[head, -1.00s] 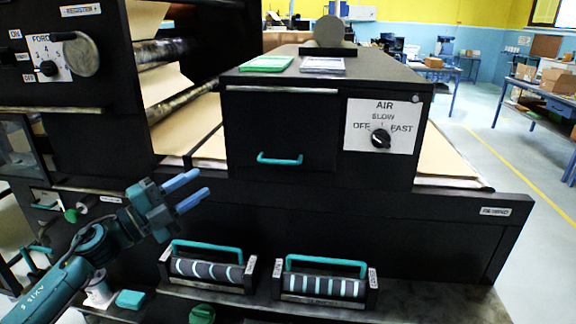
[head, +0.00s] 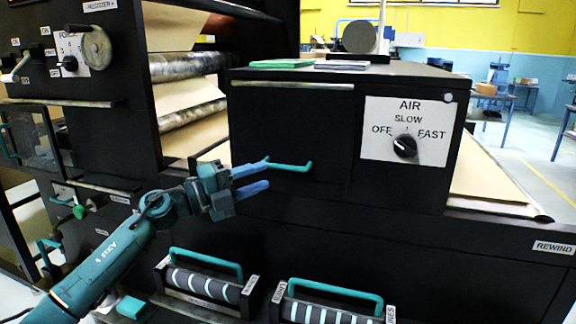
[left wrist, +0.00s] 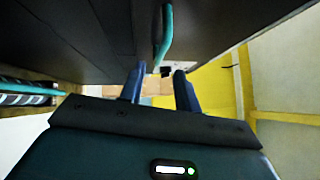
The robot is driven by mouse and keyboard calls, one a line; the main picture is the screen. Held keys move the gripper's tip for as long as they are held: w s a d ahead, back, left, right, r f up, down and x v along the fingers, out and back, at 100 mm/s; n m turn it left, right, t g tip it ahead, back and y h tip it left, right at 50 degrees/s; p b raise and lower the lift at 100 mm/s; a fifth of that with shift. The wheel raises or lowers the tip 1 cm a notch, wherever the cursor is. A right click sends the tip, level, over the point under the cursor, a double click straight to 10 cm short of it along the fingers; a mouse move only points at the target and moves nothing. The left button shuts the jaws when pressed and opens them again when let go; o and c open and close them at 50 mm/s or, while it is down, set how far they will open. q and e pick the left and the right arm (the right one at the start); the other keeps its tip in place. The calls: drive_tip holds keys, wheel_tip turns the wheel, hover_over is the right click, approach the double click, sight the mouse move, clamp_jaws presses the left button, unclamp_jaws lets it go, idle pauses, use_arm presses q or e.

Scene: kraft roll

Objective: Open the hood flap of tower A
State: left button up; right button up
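The black hood box carries a flap (head: 290,120) on its front face, with a teal bar handle (head: 295,167) near the flap's lower edge. The flap looks shut. My left gripper (head: 267,173) is open with blue fingers and is at the left end of the handle. In the head view its upper finger overlaps that end. In the left wrist view, the handle (left wrist: 165,38) shows just beyond the gap between the spread fingers (left wrist: 160,82). I cannot tell whether the fingers touch it. My right gripper is not in view.
An AIR dial (head: 404,146) sits right of the flap. Two rollers with teal handles (head: 208,284) (head: 335,304) lie on the ledge below. A FORCE dial (head: 69,63) with a crank is at upper left. Green and pale stacks (head: 282,63) lie on the hood top.

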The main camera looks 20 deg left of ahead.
sight(287, 168)
use_arm(q)
drive_tip(key=x, duration=0.7)
drive_tip(key=shift+w+d+p, duration=0.2)
drive_tip(key=shift+w+p, duration=0.05)
drive_tip(key=shift+p, duration=0.1)
drive_tip(key=shift+c, duration=0.4)
clamp_jaws()
